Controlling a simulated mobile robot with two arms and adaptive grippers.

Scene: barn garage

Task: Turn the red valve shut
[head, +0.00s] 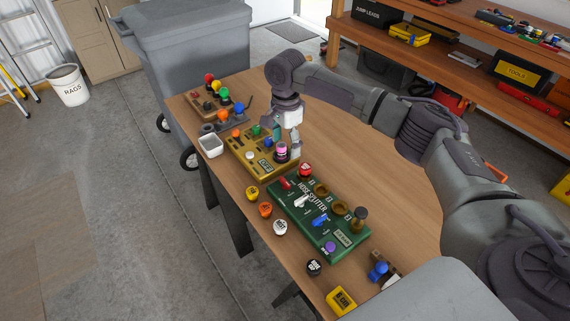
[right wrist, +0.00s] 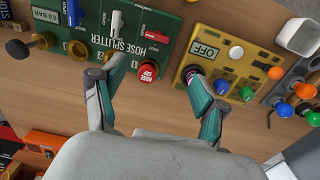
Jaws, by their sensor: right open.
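The red valve lever (head: 285,184) is on the green hose splitter board (head: 348,249), at the end nearer the yellow board. In the right wrist view the red lever (right wrist: 157,37) lies along the board's length, while the white lever (right wrist: 116,22) and blue lever (right wrist: 72,12) stand across it. My right gripper (head: 291,152) is open, pointing down beside the pink-topped knob. In the right wrist view its fingers (right wrist: 146,72) are spread with a red cap (right wrist: 147,70) showing between them; the red lever is beyond the fingertips. Nothing is held. My left gripper is not in view.
A yellow board (head: 262,166) with an OFF label and a pink-topped knob (head: 281,151) are close to my right gripper. Several loose caps lie along the table's left edge, including an orange one (head: 265,210). The table (head: 345,150) is bare right of the boards.

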